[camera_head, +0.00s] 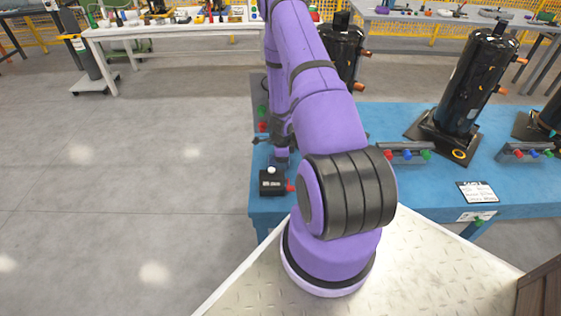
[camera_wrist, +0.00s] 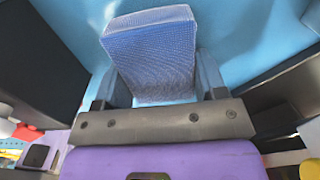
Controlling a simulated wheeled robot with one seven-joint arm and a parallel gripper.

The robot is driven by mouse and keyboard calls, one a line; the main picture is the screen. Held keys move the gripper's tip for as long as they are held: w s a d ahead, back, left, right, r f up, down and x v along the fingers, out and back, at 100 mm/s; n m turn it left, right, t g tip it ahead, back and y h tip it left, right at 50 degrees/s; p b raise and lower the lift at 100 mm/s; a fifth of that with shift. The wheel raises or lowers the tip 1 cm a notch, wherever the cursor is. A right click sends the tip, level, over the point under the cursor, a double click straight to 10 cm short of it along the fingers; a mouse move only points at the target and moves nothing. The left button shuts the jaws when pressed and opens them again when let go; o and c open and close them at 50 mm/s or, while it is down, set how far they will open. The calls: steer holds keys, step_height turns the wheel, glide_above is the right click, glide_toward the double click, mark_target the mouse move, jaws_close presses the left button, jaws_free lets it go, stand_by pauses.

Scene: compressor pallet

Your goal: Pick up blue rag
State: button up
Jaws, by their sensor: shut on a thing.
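The blue rag (camera_wrist: 152,50) shows in the wrist view as a folded, woven block. It sits between the two fingers of my gripper (camera_wrist: 163,78), which is shut on it. Blue surface shows behind and around the rag; I cannot tell whether the rag touches it. In the head view my purple arm reaches over the left end of the blue table (camera_head: 390,180). The rag is hidden there, and my gripper cannot be made out clearly.
Black compressors (camera_head: 466,82) stand on the blue table. Small racks with coloured knobs (camera_head: 406,153), a black box (camera_head: 271,182) and a label card (camera_head: 477,192) lie nearer the front. Open grey floor (camera_head: 130,170) is at left. A white workbench (camera_head: 180,30) stands behind.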

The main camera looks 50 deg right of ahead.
step_height(320, 180, up, 10)
steer(key=shift+f, duration=0.1)
stand_by(0.4)
